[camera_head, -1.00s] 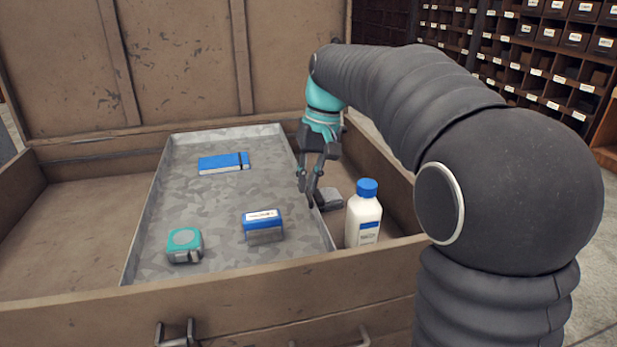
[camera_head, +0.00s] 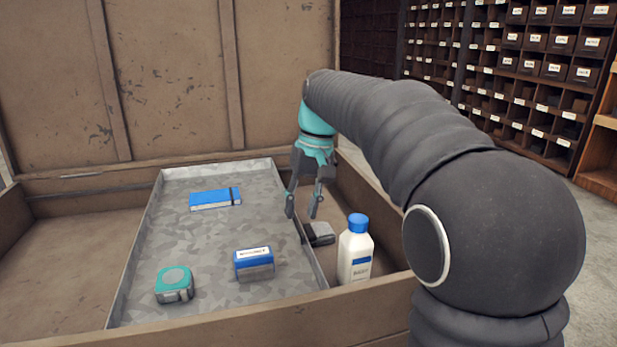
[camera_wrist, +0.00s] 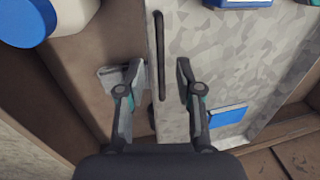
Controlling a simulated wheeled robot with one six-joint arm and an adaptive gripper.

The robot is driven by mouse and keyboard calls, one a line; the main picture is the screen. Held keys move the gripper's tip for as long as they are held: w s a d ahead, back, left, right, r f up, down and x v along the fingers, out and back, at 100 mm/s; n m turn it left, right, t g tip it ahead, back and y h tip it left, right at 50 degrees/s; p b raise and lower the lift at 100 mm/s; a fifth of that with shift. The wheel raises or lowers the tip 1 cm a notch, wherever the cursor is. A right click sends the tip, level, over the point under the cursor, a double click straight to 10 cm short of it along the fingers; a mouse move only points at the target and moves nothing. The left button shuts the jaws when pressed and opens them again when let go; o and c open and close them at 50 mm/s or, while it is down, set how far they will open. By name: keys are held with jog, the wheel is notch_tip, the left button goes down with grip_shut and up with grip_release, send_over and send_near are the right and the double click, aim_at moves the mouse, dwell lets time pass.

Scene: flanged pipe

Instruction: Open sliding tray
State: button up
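The sliding tray (camera_head: 205,238) is a shallow grey metal tray inside a brown wooden chest. It lies across the middle of the chest, with bare chest floor to its left and a narrower gap to its right. A dark bar-shaped handle (camera_wrist: 160,55) shows along the tray's edge in the wrist view. My gripper (camera_head: 302,214) is open at the tray's right edge. In the wrist view its fingers (camera_wrist: 158,72) are on either side of that edge, one over the tray and one over the gap. Whether they touch the tray is unclear.
On the tray are a blue notebook (camera_head: 215,198), a blue-and-grey box (camera_head: 254,264) and a teal tape measure (camera_head: 174,284). Right of the tray stand a white bottle (camera_head: 355,252) and a grey object (camera_head: 319,233). The chest's left floor (camera_head: 65,250) is clear.

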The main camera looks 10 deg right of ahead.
notch_tip(320, 180, up, 9)
jog(key=d, duration=0.1)
jog(key=shift+d+r, duration=0.2)
jog(key=shift+d, duration=0.2)
jog(key=shift+w, duration=0.1)
